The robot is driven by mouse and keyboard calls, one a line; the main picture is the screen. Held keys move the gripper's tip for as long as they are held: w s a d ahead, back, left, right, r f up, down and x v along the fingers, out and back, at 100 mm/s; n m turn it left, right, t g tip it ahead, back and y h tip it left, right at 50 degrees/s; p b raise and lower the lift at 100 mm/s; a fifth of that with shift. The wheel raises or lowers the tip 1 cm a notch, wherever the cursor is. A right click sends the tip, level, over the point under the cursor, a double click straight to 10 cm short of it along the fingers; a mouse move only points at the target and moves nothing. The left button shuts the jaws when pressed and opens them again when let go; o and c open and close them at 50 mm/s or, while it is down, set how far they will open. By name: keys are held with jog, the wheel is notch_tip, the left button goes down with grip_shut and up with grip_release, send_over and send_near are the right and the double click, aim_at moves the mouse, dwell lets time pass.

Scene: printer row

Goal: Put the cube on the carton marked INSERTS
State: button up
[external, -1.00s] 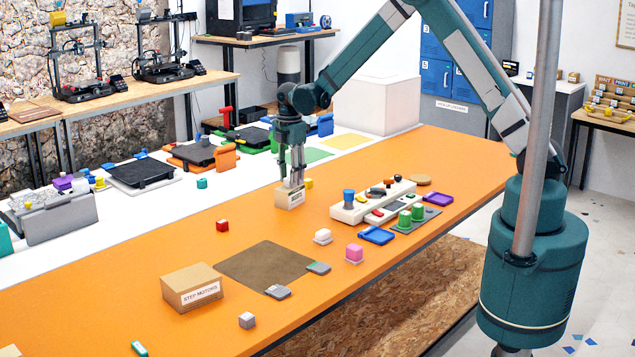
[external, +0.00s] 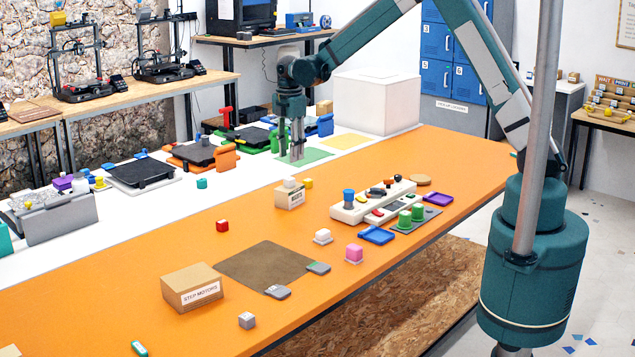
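A small tan carton (external: 289,199) stands on the orange table, with a dark-printed white label too small to read surely. A small pale grey cube (external: 289,183) rests on top of it. My gripper (external: 290,156) is above and behind the carton in the picture, clear of the cube, its fingers pointing down. The fingers look apart, with nothing visible between them. A larger carton (external: 192,288), labelled STEP MOTORS, stands at the front left.
A white panel (external: 372,202) with knobs lies right of the small carton. The brown mat (external: 262,264) is bare.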

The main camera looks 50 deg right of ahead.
jog(key=shift+r, duration=1.45)
jog(key=s+d+r+m+t, duration=0.2)
jog(key=s+d+r+m, duration=0.15)
jog(key=s+r, duration=0.7)
jog(key=s+d+r+m+t, duration=0.15)
jog(key=s+r+m, duration=0.35)
jog(key=s+r, duration=0.5)
jog(key=s+d+f+m+t, duration=0.1)
jog(key=s+m, duration=0.3)
jog(key=s, duration=0.9)
jog(key=s+d+f+m+t, duration=0.1)
jog(key=s+m, duration=0.4)
jog(key=s, duration=0.7)
jog(key=shift+s+d+f+t, duration=0.15)
jog(key=shift+s+d+t, duration=0.2)
jog(key=shift+d+t, duration=0.45)
